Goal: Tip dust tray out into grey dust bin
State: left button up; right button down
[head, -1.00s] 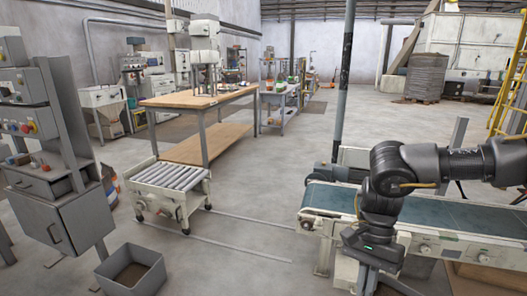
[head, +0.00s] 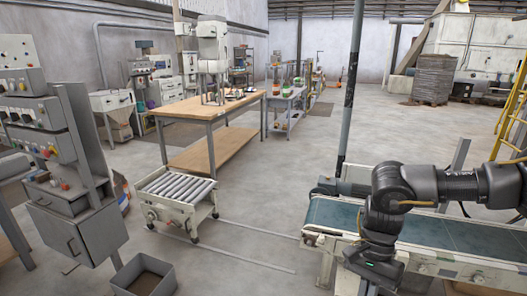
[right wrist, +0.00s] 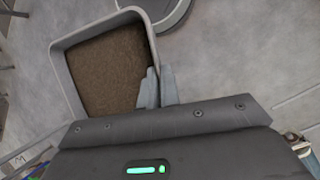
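The dust tray (right wrist: 62,62) is a grey, square-cornered tray with brown dust (right wrist: 110,65) in it, seen in the right wrist view. My right gripper (right wrist: 157,88) has its two fingers close together over the near right wall of the tray, shut on it. In the head view only my right wrist shows at the lower right; its fingers and the tray are not clearly visible there. The grey dust bin (head: 166,284), an open box with a brownish inside, stands on the floor at the bottom left, cut by the frame edge. My left gripper is out of view.
A grey control cabinet (head: 80,235) stands left of the bin. A roller cart (head: 178,208) is behind it. A conveyor (head: 450,232) runs on the right beneath my right arm, near a dark post (head: 350,100). The floor between bin and conveyor is clear.

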jog(key=w+d+f+x, duration=0.1)
jog(key=d+x, duration=0.1)
jog(key=x, duration=1.1)
jog(key=shift+f, duration=0.4)
